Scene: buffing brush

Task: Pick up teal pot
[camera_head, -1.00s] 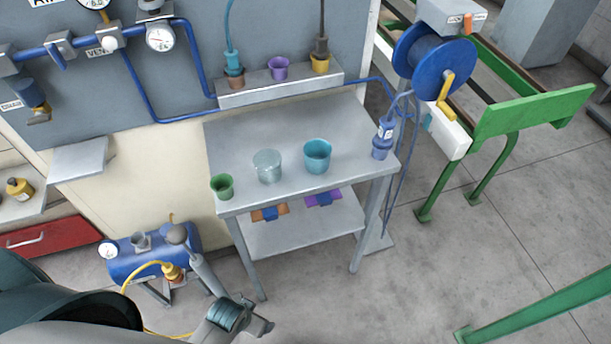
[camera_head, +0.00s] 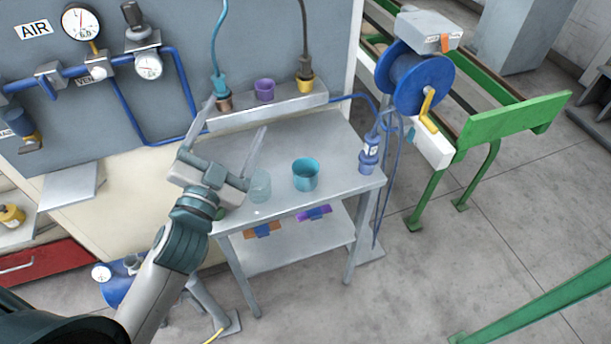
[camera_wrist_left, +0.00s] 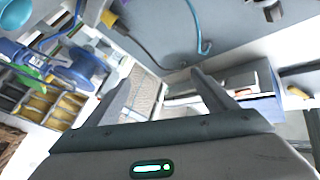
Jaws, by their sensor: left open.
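The teal pot (camera_head: 305,178) stands upright on the grey table's top, right of a clear pot (camera_head: 259,188). My left gripper (camera_head: 238,113) is left of the teal pot and apart from it, its two fingers spread with nothing between them. Its open fingers also show in the left wrist view (camera_wrist_left: 164,72). A teal rounded shape is cut off at that view's top left corner; I cannot tell whether it is the pot. The green pot at the table's left is mostly hidden behind my left gripper. My right gripper is not in view.
A blue bottle-like tool (camera_head: 369,152) hangs at the right edge. A blue hose reel (camera_head: 415,80) stands right. The table top right of the teal pot is clear.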

